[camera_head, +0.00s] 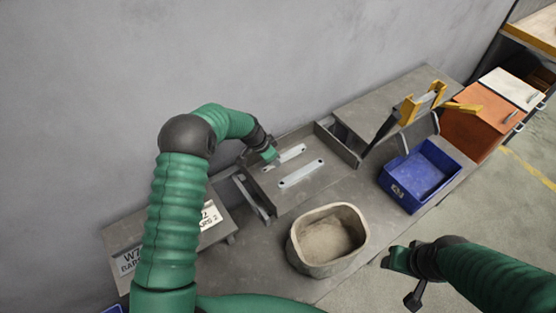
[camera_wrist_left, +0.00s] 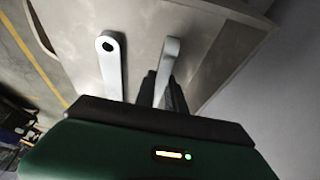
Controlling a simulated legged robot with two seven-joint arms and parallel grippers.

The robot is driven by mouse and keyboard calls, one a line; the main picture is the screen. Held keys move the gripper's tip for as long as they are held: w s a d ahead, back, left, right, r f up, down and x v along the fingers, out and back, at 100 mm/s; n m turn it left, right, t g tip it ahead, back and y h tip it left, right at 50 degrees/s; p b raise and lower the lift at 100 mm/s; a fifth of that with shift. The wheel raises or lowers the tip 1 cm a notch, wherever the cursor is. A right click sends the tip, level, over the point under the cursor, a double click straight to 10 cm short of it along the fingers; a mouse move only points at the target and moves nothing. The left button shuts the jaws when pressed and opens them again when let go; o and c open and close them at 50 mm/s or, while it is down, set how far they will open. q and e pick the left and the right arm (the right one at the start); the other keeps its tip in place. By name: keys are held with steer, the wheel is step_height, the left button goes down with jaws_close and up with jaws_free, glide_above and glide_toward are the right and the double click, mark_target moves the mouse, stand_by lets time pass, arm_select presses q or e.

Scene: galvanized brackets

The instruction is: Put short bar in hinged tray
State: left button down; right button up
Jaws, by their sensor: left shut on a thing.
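A short grey metal bar (camera_head: 291,153) is at the grey, raised-edge tray-like surface (camera_head: 275,208) on the bench. My left gripper (camera_head: 270,156) is shut on the left end of this bar. In the left wrist view the held bar (camera_wrist_left: 171,50) sticks out between the fingers; I cannot tell whether it is clear of the surface. A second, longer bar (camera_head: 302,173) with end holes lies beside it, apart from the gripper. No hinge shows clearly, so I cannot tell which container is the hinged tray. My right gripper (camera_head: 395,261) is empty, off the bench's front edge; its jaw state is unclear.
A rough stone-like tub (camera_head: 350,219) stands in front of the grey surface. A blue bin (camera_head: 410,199) stands to the right, below a yellow-and-black fixture (camera_head: 408,108). A label board (camera_head: 128,263) is at the left. An orange cabinet (camera_head: 472,133) stands far right.

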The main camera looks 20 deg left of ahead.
arm_select(q)
steer(key=shift+a+f, duration=0.2)
steer(key=shift+a, duration=0.05)
steer(key=c, duration=1.8)
jaws_free()
steer(key=shift+a, duration=0.15)
steer(key=shift+o, duration=2)
steer(key=shift+d+r, duration=0.1)
steer(key=shift+d, duration=0.35)
steer(key=shift+d+r, duration=0.1)
steer(key=shift+d, duration=0.4)
steer(key=shift+r, duration=0.1)
steer(key=v, duration=0.3)
steer(key=a+v, duration=0.1)
steer(key=v, duration=0.2)
steer(key=shift+w+a+r+p, duration=0.1)
steer(key=shift+w+p, duration=0.05)
steer(key=shift+p, duration=0.2)
step_height(320, 180, up, 6)
steer(key=s, duration=0.2)
steer(key=s+d+n+y, duration=0.2)
steer(key=s+n, duration=0.5)
steer(key=s, duration=1.9)
steer(key=shift+d+r+n+g+y, duration=0.3)
steer(key=shift+d+r+g+y, duration=0.1)
steer(key=shift+d, duration=0.15)
arm_select(e)
steer(key=shift+r, duration=0.1)
